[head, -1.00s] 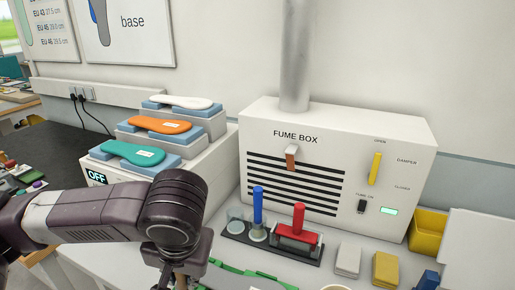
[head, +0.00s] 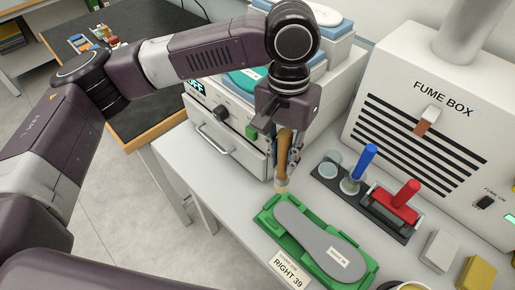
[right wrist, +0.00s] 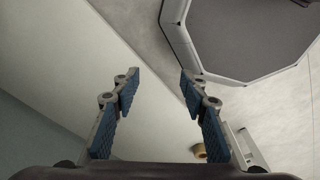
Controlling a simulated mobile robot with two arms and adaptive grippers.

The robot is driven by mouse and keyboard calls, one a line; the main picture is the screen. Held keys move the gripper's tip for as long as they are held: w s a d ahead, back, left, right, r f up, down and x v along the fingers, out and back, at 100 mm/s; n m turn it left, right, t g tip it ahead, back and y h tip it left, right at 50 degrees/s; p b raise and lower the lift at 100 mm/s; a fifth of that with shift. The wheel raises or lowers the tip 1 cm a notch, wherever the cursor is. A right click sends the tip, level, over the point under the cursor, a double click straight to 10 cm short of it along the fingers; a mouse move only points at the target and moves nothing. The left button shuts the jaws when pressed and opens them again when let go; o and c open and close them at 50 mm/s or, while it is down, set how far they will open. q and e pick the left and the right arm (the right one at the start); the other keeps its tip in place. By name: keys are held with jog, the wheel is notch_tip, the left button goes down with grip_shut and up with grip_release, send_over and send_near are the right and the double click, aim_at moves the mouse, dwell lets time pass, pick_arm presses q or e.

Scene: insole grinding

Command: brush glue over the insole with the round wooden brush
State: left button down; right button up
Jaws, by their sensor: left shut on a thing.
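My left gripper (head: 287,150) is shut on the round wooden brush (head: 284,143) and holds it roughly upright, bristles down. The brush tip (head: 281,186) appears at the far left end of the grey insole (head: 313,238); I cannot tell whether it touches. The insole lies in a green holder (head: 264,218) on the white bench, with a small white label near its heel. A yellow-rimmed pot (head: 412,286) is cut off at the bottom edge. My right gripper (right wrist: 160,75) is open and empty in the right wrist view; it does not show in the head view.
A "RIGHT 39" card (head: 289,268) lies before the holder. The fume box (head: 400,110) stands behind. A drawered unit (head: 228,148) is close behind my left gripper.

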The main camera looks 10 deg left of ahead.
aim_at(282, 170)
pick_arm(q)
jog(key=shift+s+d+f+b, duration=0.1)
jog(key=shift+s+f+b, duration=0.1)
jog(key=shift+f+b, duration=0.55)
jog(key=shift+s+f+b, duration=0.1)
jog(key=shift+f+b, duration=0.4)
jog(key=shift+b, duration=0.6)
jog(key=shift+w+f+b, duration=0.2)
jog(key=shift+f+b, duration=0.5)
jog(key=shift+b, duration=0.3)
jog(key=shift+s+r, duration=0.1)
pick_arm(e)
notch_tip(282, 170, down, 6)
jog(key=s+d, duration=0.1)
jog(key=s, duration=0.1)
jog(key=shift+r, duration=0.15)
